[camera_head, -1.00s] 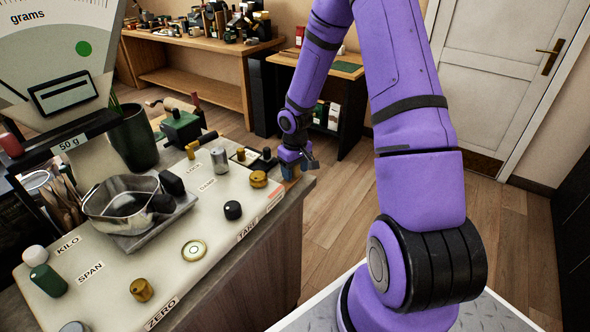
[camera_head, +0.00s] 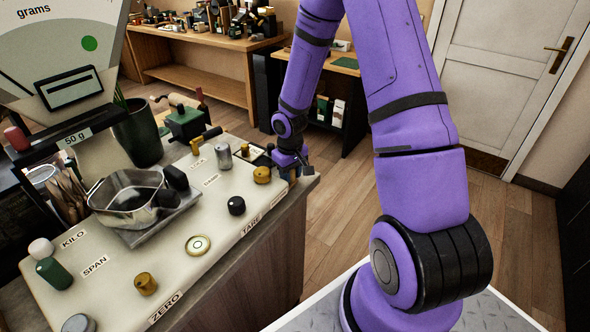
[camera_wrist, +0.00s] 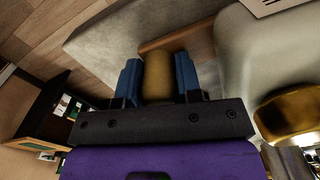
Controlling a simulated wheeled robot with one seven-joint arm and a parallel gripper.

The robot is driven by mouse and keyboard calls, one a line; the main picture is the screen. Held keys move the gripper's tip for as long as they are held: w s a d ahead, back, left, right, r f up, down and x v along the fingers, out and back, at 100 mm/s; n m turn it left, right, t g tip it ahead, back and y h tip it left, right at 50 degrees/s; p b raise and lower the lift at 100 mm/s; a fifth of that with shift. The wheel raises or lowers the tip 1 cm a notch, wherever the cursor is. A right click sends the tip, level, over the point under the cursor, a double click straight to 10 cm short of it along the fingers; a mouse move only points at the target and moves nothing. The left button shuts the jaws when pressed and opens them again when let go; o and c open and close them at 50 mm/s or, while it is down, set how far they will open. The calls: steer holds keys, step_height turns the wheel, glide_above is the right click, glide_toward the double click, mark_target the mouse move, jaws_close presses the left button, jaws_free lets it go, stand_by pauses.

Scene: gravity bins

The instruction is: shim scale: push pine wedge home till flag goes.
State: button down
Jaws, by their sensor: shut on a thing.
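The scale has a pale top (camera_head: 215,215) with labelled knobs, a metal pan (camera_head: 130,199) and an upright dial head (camera_head: 60,50) marked grams. A green dot (camera_head: 89,43) shows on the dial; I cannot tell whether it is the flag. My gripper (camera_head: 297,166) is at the far right corner of the scale top. In the wrist view its blue fingers (camera_wrist: 158,80) are shut on a yellow-brown piece, which looks like the pine wedge (camera_wrist: 158,72). A brown wooden strip (camera_wrist: 180,40) lies just beyond it, beside the pale casing. How deep the wedge sits is hidden.
A brass knob (camera_head: 262,175) and a black knob (camera_head: 236,205) stand near my gripper. A round button (camera_head: 198,245) and grey cylinder (camera_head: 223,156) are farther left. A dark green pot (camera_head: 138,133) stands behind.

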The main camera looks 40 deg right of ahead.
steer(key=shift+a, duration=0.2)
steer(key=c, duration=0.8)
jaws_free()
steer(key=shift+s, duration=0.1)
step_height(320, 180, up, 11)
steer(key=shift+f, duration=0.1)
